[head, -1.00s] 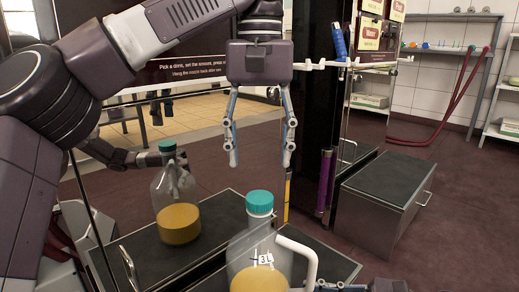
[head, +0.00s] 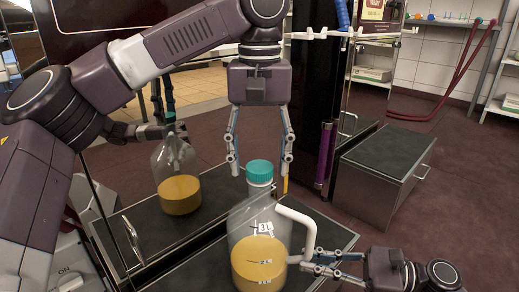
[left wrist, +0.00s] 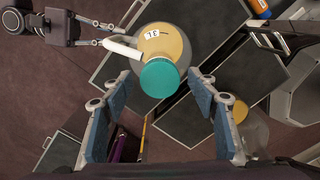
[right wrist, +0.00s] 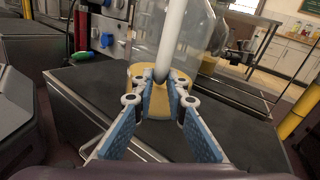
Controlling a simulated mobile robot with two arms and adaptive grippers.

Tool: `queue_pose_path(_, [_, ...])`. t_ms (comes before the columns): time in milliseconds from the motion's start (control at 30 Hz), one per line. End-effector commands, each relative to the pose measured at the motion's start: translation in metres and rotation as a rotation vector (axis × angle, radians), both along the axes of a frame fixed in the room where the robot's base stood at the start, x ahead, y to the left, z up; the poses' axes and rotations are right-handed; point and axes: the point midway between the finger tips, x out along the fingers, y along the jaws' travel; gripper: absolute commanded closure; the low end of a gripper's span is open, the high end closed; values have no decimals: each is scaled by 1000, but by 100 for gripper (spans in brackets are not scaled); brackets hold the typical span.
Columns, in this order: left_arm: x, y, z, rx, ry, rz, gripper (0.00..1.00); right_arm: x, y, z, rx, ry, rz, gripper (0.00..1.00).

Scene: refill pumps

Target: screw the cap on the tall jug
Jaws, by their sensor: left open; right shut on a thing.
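The tall clear jug (head: 246,222), part filled with amber liquid and marked 3L, stands on the dark platform. Its teal cap (head: 260,171) sits on the neck; I cannot tell how tightly. My left gripper (head: 260,164) points down above the jug, open, with its fingertips on either side of the cap's top. In the left wrist view the cap (left wrist: 160,78) lies between the two open fingers, with gaps on both sides. My right gripper (head: 317,262) is shut on the jug's white handle (head: 297,220); the right wrist view shows its fingers (right wrist: 161,82) closed around it.
A glossy panel behind shows what looks like the jug's reflection (head: 180,190). A grey cabinet (head: 382,180) stands to the right. A purple tube (head: 326,160) stands behind the gripper.

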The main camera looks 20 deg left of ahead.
Motion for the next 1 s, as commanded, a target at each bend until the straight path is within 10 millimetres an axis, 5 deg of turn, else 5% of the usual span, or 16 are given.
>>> queue_pose_path(233, [0,0,0,0,0,0,48,2,-1,1,0,-4,-6,100])
queue_pose_path(667, [0,0,0,1,0,0,94,2,-1,1,1,-4,-6,100])
queue_pose_path(833, [0,0,-1,1,2,-78,94,2,-1,1,1,-4,-6,100])
queue_pose_path(1000, [0,0,-1,1,1,-366,95,2,-1,1,1,-4,-6,100])
